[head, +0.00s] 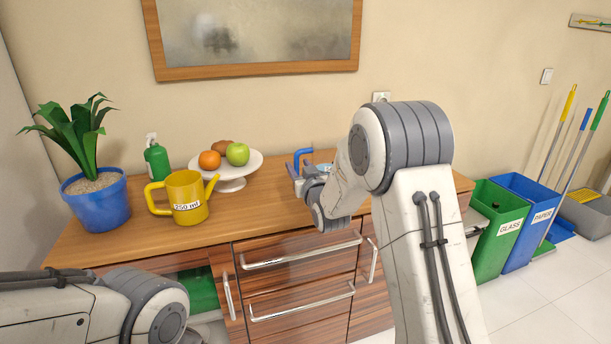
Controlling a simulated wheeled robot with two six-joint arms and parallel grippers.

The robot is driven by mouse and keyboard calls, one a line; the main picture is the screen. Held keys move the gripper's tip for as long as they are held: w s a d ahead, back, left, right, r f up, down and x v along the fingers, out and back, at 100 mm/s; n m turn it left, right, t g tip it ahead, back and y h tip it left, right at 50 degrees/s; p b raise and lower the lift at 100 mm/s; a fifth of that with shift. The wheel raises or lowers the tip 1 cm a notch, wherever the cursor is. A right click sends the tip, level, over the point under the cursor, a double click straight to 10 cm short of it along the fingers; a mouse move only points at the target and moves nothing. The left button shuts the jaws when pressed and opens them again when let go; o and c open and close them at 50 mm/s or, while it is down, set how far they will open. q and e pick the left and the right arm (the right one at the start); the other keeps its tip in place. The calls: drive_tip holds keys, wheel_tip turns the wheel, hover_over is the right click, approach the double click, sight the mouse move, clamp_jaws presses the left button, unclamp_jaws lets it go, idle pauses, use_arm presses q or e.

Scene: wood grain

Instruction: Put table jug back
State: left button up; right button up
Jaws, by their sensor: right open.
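A jug with a blue handle (304,154) stands on the wooden sideboard (262,213), toward its back. Most of its body is hidden behind my right gripper and arm. My right gripper (299,172) is open at the jug, close to the blue handle. I cannot tell whether its fingers touch the handle. My left arm shows at the bottom left, but its gripper is not in view.
On the sideboard are a yellow watering can (185,198), a white fruit stand (231,181), a green bottle (156,161) and a potted plant (97,205). A green bin (492,238) and blue bin (527,219) stand right. The front middle top is clear.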

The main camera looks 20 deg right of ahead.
drive_tip(key=s, duration=1.2)
drive_tip(key=s+a+f+n+g+y, duration=0.1)
drive_tip(key=s+a+f+n+g, duration=0.1)
drive_tip(key=s+a+f+g, duration=0.35)
drive_tip(key=s+a+f+n+g+y, duration=0.1)
drive_tip(key=s+a+f+g+y, duration=0.15)
drive_tip(key=s+a, duration=0.5)
drive_tip(key=s+a+f+n+g+h, duration=0.1)
drive_tip(key=s+g, duration=0.4)
drive_tip(key=s, duration=0.6)
drive_tip(key=s+a+f+n+g+h, duration=0.1)
drive_tip(key=s+g, duration=0.4)
drive_tip(key=s, duration=0.7)
drive_tip(key=shift+n+h, duration=0.45)
drive_tip(key=shift+n, duration=0.45)
wheel_tip(320, 180, up, 22)
drive_tip(key=p, duration=2.1)
drive_tip(key=shift+p, duration=0.4)
